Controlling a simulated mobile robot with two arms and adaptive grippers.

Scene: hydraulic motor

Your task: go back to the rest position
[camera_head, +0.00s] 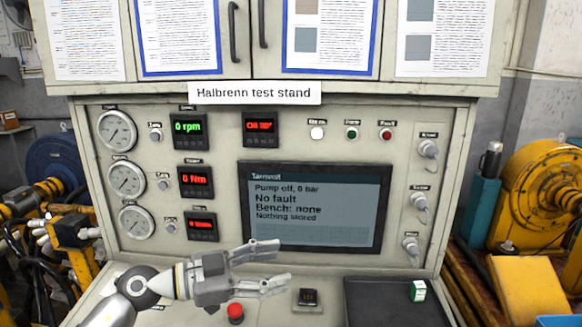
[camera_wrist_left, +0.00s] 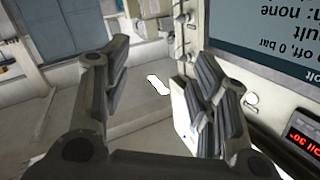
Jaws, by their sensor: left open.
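My left gripper (camera_head: 272,267) comes in from the left, open and empty, in front of the lower left part of the test stand's screen (camera_head: 318,210). Its two fingers point right and stand apart. In the left wrist view both fingers (camera_wrist_left: 155,85) are spread with nothing between them, and part of the screen (camera_wrist_left: 265,30) shows upside down at the upper right. The screen reads pump off, 0 bar, no fault, bench none, nothing stored. My right gripper is not in either view.
A red button (camera_head: 235,312) sits on the console below my left gripper. A dark tray (camera_head: 385,305) with a small green and white box (camera_head: 417,290) lies to the right. Gauges (camera_head: 117,131) and knobs (camera_head: 428,149) stick out from the panel. Yellow machinery (camera_head: 545,190) stands at the right.

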